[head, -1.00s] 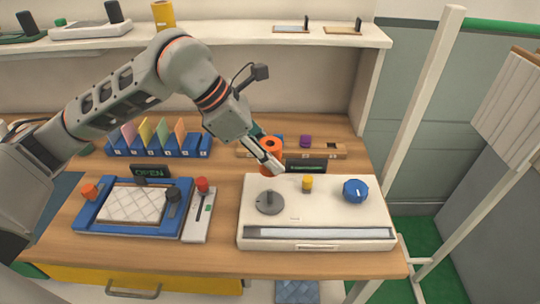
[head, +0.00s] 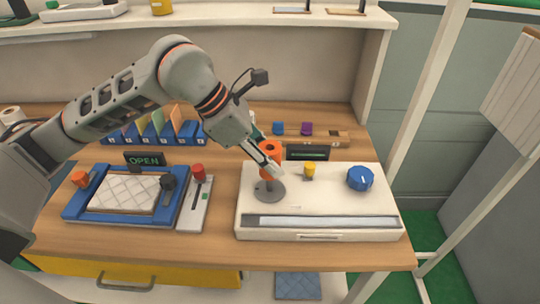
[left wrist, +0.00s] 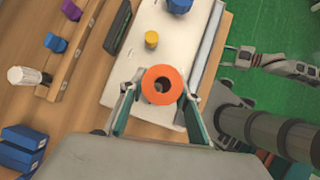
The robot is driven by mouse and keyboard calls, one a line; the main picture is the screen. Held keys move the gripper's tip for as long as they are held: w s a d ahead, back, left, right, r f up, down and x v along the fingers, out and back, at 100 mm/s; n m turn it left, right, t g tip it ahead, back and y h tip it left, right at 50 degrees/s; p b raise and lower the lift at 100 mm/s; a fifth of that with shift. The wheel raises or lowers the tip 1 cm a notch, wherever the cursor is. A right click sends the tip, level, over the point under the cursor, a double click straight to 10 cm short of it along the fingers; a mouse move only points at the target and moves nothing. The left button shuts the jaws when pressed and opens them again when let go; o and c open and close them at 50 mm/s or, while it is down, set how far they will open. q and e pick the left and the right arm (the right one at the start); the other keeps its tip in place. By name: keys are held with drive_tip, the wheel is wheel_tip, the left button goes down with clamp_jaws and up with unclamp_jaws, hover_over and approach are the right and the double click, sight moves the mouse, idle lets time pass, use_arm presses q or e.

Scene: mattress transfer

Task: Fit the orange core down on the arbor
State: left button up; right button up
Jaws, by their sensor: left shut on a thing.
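The orange core (head: 270,147) is an upright hollow cylinder held by my left gripper (head: 272,166). The left wrist view shows the core (left wrist: 151,86) from above, its dark hole open, between the two fingers. The arbor (head: 270,192) is a grey round base with a post on the white machine's left part. The core is in line above the arbor's base, with a small gap below it. I cannot tell whether the post's tip is inside the hole. A grey gripper, seemingly my right one (left wrist: 238,57), shows over the green floor; its fingers are unclear.
The white machine (head: 375,207) carries a yellow knob (head: 309,170) and a blue dial (head: 360,178). A wooden rack (head: 330,136) with blue and purple spools stands behind. A blue-framed tray (head: 72,207) and a red-knobbed lever (head: 199,172) lie to the left.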

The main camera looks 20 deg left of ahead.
sight(270, 176)
drive_tip(key=shift+w+r, duration=0.15)
drive_tip(key=shift+r, duration=0.15)
drive_tip(key=shift+f, duration=0.45)
idle(0.4)
drive_tip(key=shift+r, duration=0.1)
idle(0.3)
use_arm(q)
drive_tip(key=shift+f+b, duration=0.15)
drive_tip(key=shift+b, duration=0.2)
use_arm(e)
drive_tip(key=shift+f, duration=0.2)
use_arm(q)
drive_tip(key=shift+f, duration=0.35)
use_arm(e)
drive_tip(key=shift+s+f, duration=0.25)
drive_tip(key=shift+f, duration=0.2)
use_arm(q)
drive_tip(key=shift+f+b, duration=0.9)
drive_tip(key=shift+f, duration=0.05)
use_arm(e)
drive_tip(key=shift+s+f, duration=0.15)
drive_tip(key=shift+f, duration=0.55)
use_arm(q)
drive_tip(key=shift+f+b, duration=0.8)
drive_tip(key=shift+f, duration=0.6)
use_arm(e)
drive_tip(key=shift+s+f, duration=0.25)
drive_tip(key=shift+f, duration=0.4)
drive_tip(key=shift+s+f, duration=0.25)
drive_tip(key=shift+f, duration=0.4)
